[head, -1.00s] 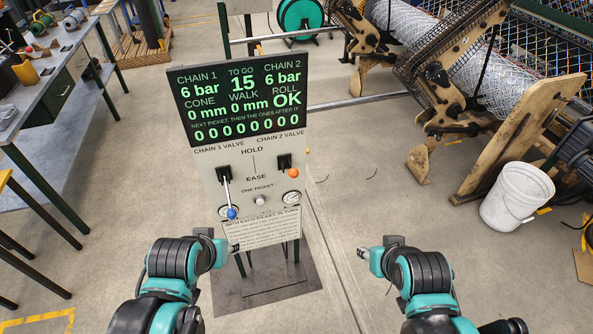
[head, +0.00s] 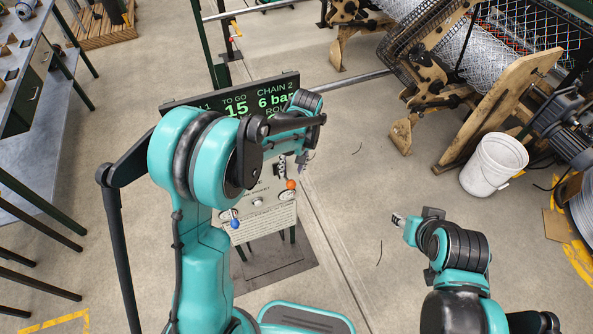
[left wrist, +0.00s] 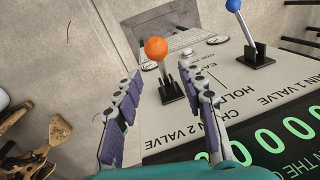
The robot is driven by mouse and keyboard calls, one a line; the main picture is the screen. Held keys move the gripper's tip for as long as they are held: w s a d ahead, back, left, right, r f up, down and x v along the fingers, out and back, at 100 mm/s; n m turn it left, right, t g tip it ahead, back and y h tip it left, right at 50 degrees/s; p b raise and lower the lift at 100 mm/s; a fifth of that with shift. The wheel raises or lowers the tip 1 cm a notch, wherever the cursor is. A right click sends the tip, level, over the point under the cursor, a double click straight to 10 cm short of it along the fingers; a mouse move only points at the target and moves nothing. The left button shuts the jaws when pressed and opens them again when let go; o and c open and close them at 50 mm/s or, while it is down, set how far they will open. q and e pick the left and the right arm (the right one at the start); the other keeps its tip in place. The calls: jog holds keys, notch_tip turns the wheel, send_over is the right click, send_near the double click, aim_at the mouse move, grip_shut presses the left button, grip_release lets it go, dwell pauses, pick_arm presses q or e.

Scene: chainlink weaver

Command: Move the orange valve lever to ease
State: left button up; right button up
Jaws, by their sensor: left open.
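The orange valve lever (head: 291,185) has a round orange knob and stands on the right half of the control panel, under chain 2. In the left wrist view the orange knob (left wrist: 156,48) sits on a short stem rising from a dark slotted base. My left gripper (left wrist: 163,75) is open, with a purple-padded finger on each side of the lever; I see no clear contact. In the head view my left gripper (head: 292,163) is just above the knob, partly hidden by my arm. My right gripper (head: 398,219) is away from the panel at the right; its opening is unclear.
The blue valve lever (head: 235,223) is left of the orange one; it also shows in the left wrist view (left wrist: 234,6). My left arm covers much of the display (head: 262,101). A white bucket (head: 494,164) and the weaving machine stand right.

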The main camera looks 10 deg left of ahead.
aim_at(289, 182)
pick_arm(q)
jog(key=f, duration=0.2)
jog(key=f+b, duration=0.1)
jog(key=f, duration=0.2)
jog(key=a+f+b, duration=0.1)
jog(key=f, duration=0.1)
jog(key=shift+s+f, duration=0.25)
jog(key=shift+f, duration=0.1)
grip_shut()
